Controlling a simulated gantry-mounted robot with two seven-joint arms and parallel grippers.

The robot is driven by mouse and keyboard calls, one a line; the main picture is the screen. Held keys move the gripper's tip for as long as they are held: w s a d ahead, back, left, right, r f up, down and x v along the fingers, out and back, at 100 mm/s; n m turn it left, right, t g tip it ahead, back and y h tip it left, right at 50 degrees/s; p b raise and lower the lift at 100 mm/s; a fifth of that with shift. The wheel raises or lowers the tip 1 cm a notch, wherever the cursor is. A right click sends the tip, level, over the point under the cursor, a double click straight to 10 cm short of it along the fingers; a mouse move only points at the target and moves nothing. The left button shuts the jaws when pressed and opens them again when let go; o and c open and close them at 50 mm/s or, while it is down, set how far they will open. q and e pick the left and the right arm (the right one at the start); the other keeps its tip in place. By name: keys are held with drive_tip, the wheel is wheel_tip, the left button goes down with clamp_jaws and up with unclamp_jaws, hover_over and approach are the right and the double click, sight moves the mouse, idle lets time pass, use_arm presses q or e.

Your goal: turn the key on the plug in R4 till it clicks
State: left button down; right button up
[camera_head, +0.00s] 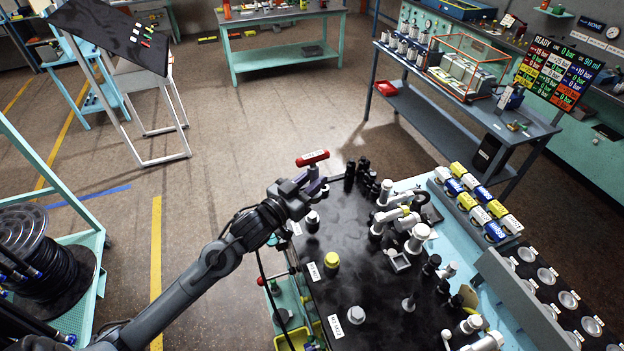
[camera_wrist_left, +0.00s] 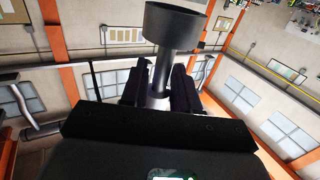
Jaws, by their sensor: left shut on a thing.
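My left gripper (camera_head: 317,184) comes in from the left over the far left corner of the black board (camera_head: 380,290). It is shut on what looks like a key with a red, white-labelled crossbar (camera_head: 312,158). In the left wrist view the gripper (camera_wrist_left: 160,88) closes around a grey stem with a wide dark cup (camera_wrist_left: 177,22). On the board's left side stand a grey plug (camera_head: 313,221), a yellow-topped plug (camera_head: 331,262) and a silver-topped plug (camera_head: 356,315), near white labels. I cannot read which label is R4. My right gripper is not in view.
Black and pale fittings (camera_head: 418,237) crowd the board's right side. Racks of coloured cans (camera_head: 475,203) and silver cups (camera_head: 548,276) stand farther right. Another red-handled tool (camera_head: 272,279) is beside the board's left edge. A hose reel (camera_head: 35,260) stands lower left.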

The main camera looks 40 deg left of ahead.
use_arm(q)
drive_tip(key=shift+s+r+p, duration=0.15)
drive_tip(key=shift+s+p, duration=0.05)
drive_tip(key=shift+p, duration=0.1)
drive_tip(key=shift+f+b, duration=1.85)
drive_tip(key=shift+f, duration=1.1)
drive_tip(key=shift+p, duration=0.9)
drive_tip(key=shift+f+b, duration=0.5)
drive_tip(key=shift+f, duration=0.6)
drive_tip(key=shift+f, duration=0.5)
drive_tip(key=c, duration=0.9)
unclamp_jaws()
drive_tip(key=shift+w, duration=0.1)
drive_tip(key=shift+o, duration=0.7)
